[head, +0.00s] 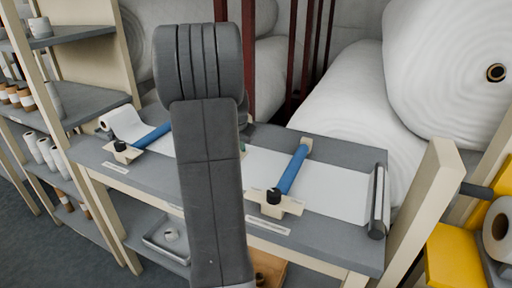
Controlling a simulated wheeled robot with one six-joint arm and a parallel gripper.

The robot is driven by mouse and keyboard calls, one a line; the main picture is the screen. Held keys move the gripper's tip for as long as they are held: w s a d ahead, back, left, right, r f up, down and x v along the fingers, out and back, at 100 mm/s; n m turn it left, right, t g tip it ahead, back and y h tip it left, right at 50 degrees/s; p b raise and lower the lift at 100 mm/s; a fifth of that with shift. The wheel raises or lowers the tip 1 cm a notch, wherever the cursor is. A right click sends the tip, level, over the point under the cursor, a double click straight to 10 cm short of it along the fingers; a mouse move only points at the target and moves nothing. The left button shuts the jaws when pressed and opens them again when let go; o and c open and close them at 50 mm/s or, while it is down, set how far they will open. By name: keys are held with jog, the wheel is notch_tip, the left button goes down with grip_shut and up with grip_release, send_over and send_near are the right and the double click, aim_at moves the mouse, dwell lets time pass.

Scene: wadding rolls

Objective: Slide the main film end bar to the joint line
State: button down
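A blue bar (293,169) with a black knob (274,196) and cream end pieces lies across the white film (335,189) on the grey bench. A second blue bar (153,136) with a black knob lies across the film further left, near a small white roll (111,123). No readable label tells which bar is the main film end bar. My dark arm stands upright in front of the bench middle and hides the film between the two bars. No joint line can be made out. My gripper is not visible.
The grey bench top (325,226) has a dark roller (377,201) at its right end. Cream posts stand at the bench ends. A yellow unit (455,255) is at lower right; shelves (88,103) are at left.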

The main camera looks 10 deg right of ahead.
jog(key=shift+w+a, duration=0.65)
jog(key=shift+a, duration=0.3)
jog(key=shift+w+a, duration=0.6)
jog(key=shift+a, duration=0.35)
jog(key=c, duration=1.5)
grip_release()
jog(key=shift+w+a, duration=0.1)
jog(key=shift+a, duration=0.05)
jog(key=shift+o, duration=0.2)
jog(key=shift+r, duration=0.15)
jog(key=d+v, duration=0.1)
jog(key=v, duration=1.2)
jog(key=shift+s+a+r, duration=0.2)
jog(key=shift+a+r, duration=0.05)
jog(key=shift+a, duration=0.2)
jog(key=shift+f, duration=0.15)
